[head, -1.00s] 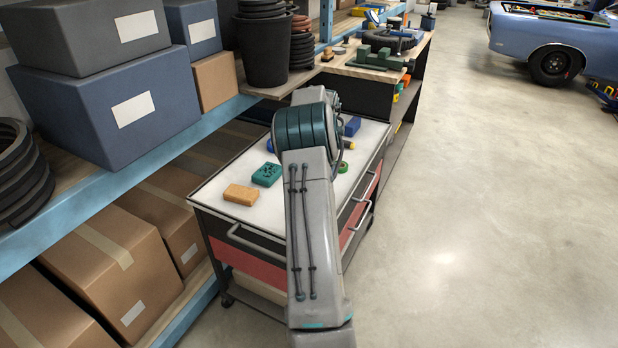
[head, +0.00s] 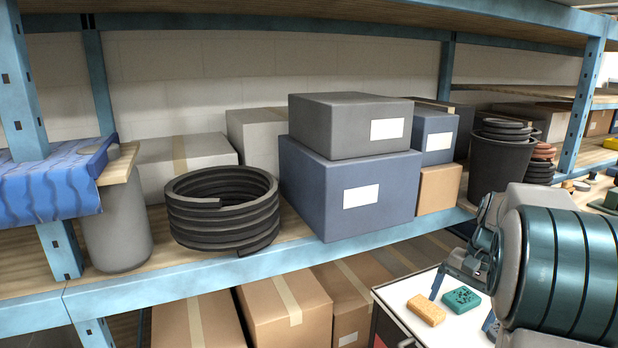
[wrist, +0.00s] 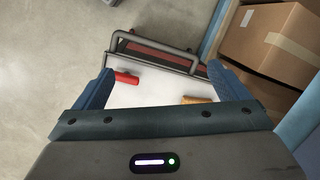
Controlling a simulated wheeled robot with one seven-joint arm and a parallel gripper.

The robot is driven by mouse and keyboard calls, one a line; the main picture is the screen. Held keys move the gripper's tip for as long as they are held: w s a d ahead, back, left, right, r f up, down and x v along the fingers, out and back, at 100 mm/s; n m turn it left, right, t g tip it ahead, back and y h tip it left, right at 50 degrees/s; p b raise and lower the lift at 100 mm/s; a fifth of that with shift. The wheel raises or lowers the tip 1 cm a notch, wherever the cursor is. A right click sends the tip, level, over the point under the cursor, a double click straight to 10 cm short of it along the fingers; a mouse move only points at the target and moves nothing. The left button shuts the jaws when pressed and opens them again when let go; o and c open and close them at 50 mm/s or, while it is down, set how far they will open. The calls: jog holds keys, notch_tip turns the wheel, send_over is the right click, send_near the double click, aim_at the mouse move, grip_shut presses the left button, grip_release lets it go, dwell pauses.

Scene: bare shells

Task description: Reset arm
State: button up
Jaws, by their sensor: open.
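My gripper (head: 462,312) shows at the right of the head view, pointing down over the white-topped cart (head: 396,292). Its two blue fingers stand apart in the wrist view (wrist: 160,68), with nothing held between them. An orange block (head: 426,309) and a green block (head: 460,299) lie on the cart top near the fingers. In the wrist view a red object (wrist: 126,77) lies by the left finger and the orange block (wrist: 196,99) by the right one. My arm hides much of the cart in the head view.
A blue-framed shelf (head: 180,293) runs along the wall beside the cart. It bears a black coil (head: 222,212), a large blue box (head: 345,190) and a dark bucket (head: 500,165). Cardboard boxes (head: 285,303) fill the lower level. Bare floor (wrist: 50,60) shows left of the cart in the wrist view.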

jog(key=s+a+r+n+t+h+p, duration=0.1)
jog(key=s+a+n, duration=0.7)
jog(key=s+a, duration=0.9)
jog(key=shift+r+t+h+p, duration=0.15)
jog(key=shift+t+h+p, duration=0.15)
jog(key=shift+t+h, duration=0.5)
jog(key=shift+s+a+f+t, duration=0.25)
jog(key=shift+s+f+t, duration=0.05)
jog(key=shift+s, duration=0.2)
jog(key=shift+c, duration=0.3)
